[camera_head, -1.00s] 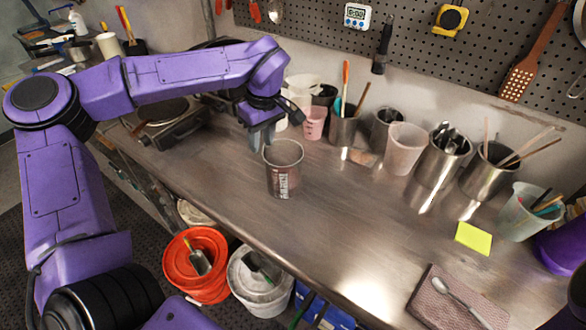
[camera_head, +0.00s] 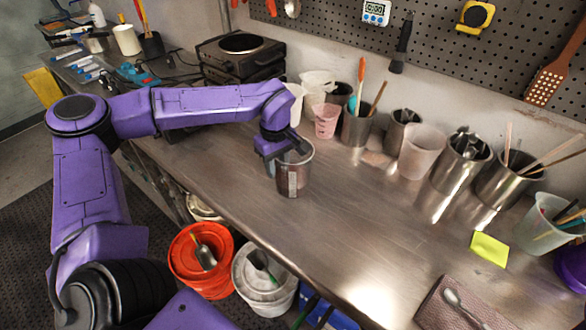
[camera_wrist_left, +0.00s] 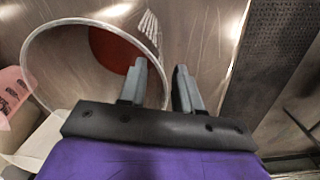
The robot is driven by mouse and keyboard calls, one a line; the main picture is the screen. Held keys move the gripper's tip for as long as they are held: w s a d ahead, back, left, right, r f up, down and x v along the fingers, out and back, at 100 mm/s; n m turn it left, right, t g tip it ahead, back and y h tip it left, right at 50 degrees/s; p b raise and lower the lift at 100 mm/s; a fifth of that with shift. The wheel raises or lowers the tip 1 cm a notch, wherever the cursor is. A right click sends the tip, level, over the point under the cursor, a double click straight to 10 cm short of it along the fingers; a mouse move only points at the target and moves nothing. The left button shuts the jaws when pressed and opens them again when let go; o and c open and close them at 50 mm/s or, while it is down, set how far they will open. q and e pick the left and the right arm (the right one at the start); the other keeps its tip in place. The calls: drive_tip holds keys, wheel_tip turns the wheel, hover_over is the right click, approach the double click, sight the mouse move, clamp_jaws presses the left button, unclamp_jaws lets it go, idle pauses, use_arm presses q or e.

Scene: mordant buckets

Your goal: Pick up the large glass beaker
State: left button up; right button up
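The large glass beaker (camera_head: 297,182), clear with a white printed scale, stands upright near the table's front edge in the head view. In the left wrist view its round rim (camera_wrist_left: 62,26) fills the upper left, and a dark red patch shows through it. My left gripper (camera_head: 283,158) is at the beaker's rim on its left side. In the left wrist view the fingers of this gripper (camera_wrist_left: 160,80) are apart, with the rim's edge passing between them. Whether either finger touches the glass is unclear. My right gripper is not in view.
A pink cup (camera_head: 326,121), a frosted cup (camera_head: 421,150) and several metal tool pots (camera_head: 462,164) line the table's back. A yellow note (camera_head: 489,249) lies at right. An orange bucket (camera_head: 184,262) and a white bucket (camera_head: 262,293) stand below the front edge. The middle table is clear.

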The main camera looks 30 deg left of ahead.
use_arm(q)
drive_tip(key=shift+f, duration=0.1)
clamp_jaws()
drive_tip(key=shift+w, duration=0.1)
idle(1.2)
